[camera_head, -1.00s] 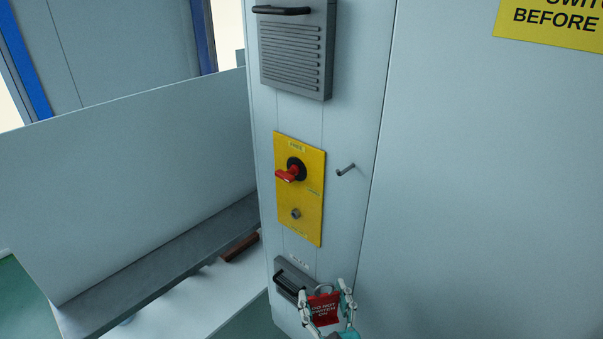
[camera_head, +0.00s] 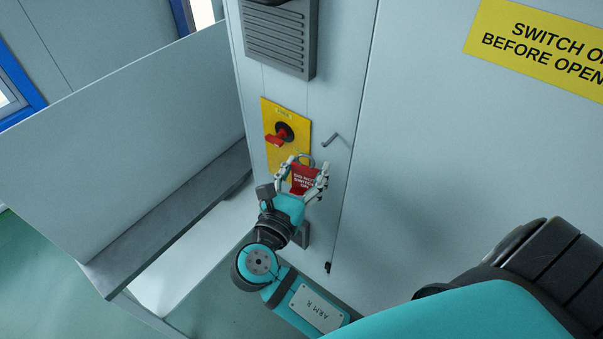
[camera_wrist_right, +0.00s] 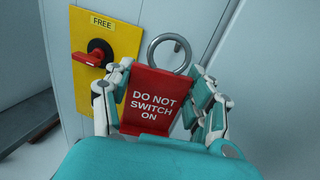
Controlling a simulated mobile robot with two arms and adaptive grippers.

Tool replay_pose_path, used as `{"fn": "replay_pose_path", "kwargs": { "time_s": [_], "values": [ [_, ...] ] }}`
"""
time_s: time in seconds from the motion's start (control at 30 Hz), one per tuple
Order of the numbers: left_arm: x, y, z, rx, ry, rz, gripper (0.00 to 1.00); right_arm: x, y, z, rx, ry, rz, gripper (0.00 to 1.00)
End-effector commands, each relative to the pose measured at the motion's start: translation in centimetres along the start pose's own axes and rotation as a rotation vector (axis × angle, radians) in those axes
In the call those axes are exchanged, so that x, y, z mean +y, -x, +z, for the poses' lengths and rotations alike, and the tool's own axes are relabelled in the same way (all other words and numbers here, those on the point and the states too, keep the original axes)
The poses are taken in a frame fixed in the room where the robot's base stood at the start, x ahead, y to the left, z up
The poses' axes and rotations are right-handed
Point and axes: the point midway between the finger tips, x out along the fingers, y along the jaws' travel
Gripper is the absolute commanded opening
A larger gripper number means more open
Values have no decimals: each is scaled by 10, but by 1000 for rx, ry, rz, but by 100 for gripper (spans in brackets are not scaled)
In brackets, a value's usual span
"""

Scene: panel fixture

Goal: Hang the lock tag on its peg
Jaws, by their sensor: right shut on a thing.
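The lock tag (camera_head: 304,180) is red with white "DO NOT SWITCH ON" lettering and a grey ring on top. My right gripper (camera_head: 308,177) is shut on it, one finger at each side. The tag also shows in the right wrist view (camera_wrist_right: 150,100), upright with its ring (camera_wrist_right: 168,52) free above the fingers. The peg (camera_head: 331,139) is a small bent grey rod on the cabinet front, right of the yellow switch plate. In the head view the ring is below and left of the peg, apart from it. The peg does not show clearly in the wrist view. My left gripper is out of view.
The yellow plate (camera_head: 271,115) carries a red rotary switch (camera_head: 278,136), close to the upper left of the tag. A grey louvred box (camera_head: 279,42) is above it. A grey ledge (camera_head: 170,215) with a pale panel stands at the left.

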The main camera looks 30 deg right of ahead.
Motion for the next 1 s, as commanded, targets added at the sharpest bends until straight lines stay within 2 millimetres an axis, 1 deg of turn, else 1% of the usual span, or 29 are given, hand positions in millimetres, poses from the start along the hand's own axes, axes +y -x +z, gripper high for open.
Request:
{"fn": "replay_pose_path", "kwargs": {
  "time_s": [0.13,0.8,1.0],
  "values": [
    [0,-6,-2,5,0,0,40,-2,-9,-2,-2,-1,1,29],
    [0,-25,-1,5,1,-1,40,-12,-48,-5,-2,-1,2,29],
    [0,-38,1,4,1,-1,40,-15,-57,-8,-1,1,1,29]
  ]
}}
